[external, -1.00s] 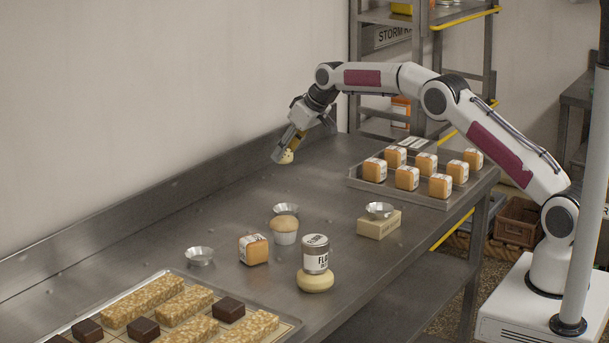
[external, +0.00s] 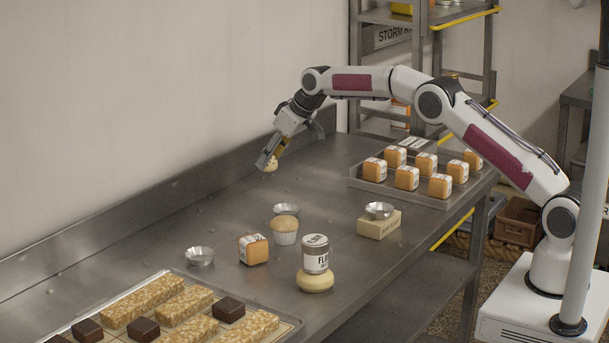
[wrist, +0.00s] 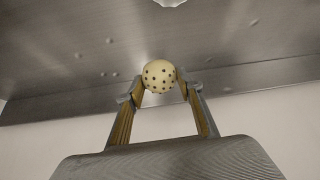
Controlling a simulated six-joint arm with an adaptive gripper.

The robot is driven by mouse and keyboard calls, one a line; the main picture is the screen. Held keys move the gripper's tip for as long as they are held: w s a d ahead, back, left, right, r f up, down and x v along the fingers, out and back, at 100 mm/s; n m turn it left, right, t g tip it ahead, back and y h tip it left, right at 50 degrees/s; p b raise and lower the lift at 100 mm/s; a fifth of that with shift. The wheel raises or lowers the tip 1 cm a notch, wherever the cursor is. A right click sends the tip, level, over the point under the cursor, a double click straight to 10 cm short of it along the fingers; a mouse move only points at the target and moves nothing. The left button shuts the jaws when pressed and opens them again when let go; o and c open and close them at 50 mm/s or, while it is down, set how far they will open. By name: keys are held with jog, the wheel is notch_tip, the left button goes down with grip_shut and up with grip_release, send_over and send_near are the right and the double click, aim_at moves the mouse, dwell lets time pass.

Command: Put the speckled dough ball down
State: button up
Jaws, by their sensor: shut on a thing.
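The speckled dough ball (wrist: 159,76) is cream-coloured with dark dots. In the wrist view it sits between the two fingertips of my gripper (wrist: 160,84), which is shut on it. In the external view the ball (external: 271,164) shows at the tip of my gripper (external: 269,160), over the back part of the steel counter (external: 240,190) near the wall. I cannot tell whether the ball touches the counter or hangs just above it.
Metal cups (external: 285,210), a muffin (external: 284,229), an orange box (external: 253,249) and a flour jar (external: 316,256) stand nearer the front. A tray of orange boxes (external: 357,183) is at right, a tray of bars (external: 293,326) in front. The counter left of my gripper is clear.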

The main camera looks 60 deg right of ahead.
jog(key=a+n+y, duration=0.1)
jog(key=a+n, duration=0.2)
jog(key=a, duration=1.4)
jog(key=shift+s+a+r+y, duration=0.25)
jog(key=shift+a+r+y, duration=0.05)
jog(key=shift+y, duration=0.1)
jog(key=shift+f, duration=0.1)
jog(key=shift+f, duration=3)
jog(key=shift+f, duration=0.1)
jog(key=shift+f, duration=1.8)
jog(key=shift+f, duration=0.2)
